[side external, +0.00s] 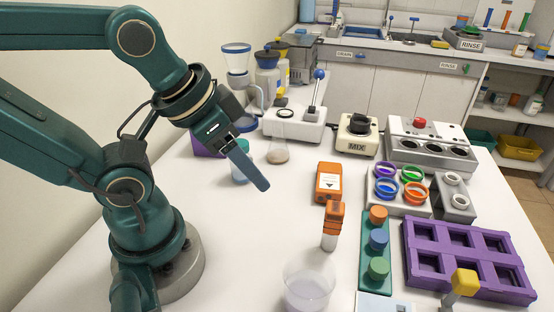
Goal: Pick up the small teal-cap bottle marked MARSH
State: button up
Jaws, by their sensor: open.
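My gripper (262,184) hangs at the left of the white table, its dark blue-grey finger pointing down and to the right. The jaws are open, though mostly one finger shows from this side. A small bottle with a bluish-teal part (240,177) stands on the table just behind and left of the finger, which partly hides it. I cannot read a MARSH label on it, so I cannot tell for sure that it is the named bottle. I cannot tell whether the finger touches it.
An orange device (328,182), a clear beaker (308,288), a green rack (373,240) and a purple tray (468,262) stand farther right.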

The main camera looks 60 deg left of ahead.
jog(key=o, duration=0.4)
jog(key=shift+o, duration=0.2)
jog(key=m+g+y, duration=0.5)
jog(key=m+y, duration=0.4)
send_over(240, 141)
jog(key=s+d, duration=0.5)
jog(key=s, duration=0.2)
notch_tip(240, 141, down, 4)
jog(key=w+a+f+m+y, duration=0.1)
jog(key=w+m, duration=0.1)
jog(key=m, duration=0.1)
jog(key=w+a+f+m+t+y, duration=0.1)
jog(key=w+m, duration=0.1)
jog(key=m, duration=0.2)
jog(key=w+f+m+t+y, duration=0.1)
jog(key=w+m+y, duration=0.1)
jog(key=m, duration=0.2)
jog(key=shift+w+a+f, duration=0.25)
jog(key=shift+a+f, duration=0.15)
jog(key=shift+s+f, duration=0.15)
jog(key=shift+f, duration=0.3)
jog(key=shift+m, duration=0.3)
jog(key=shift+x, duration=2.45)
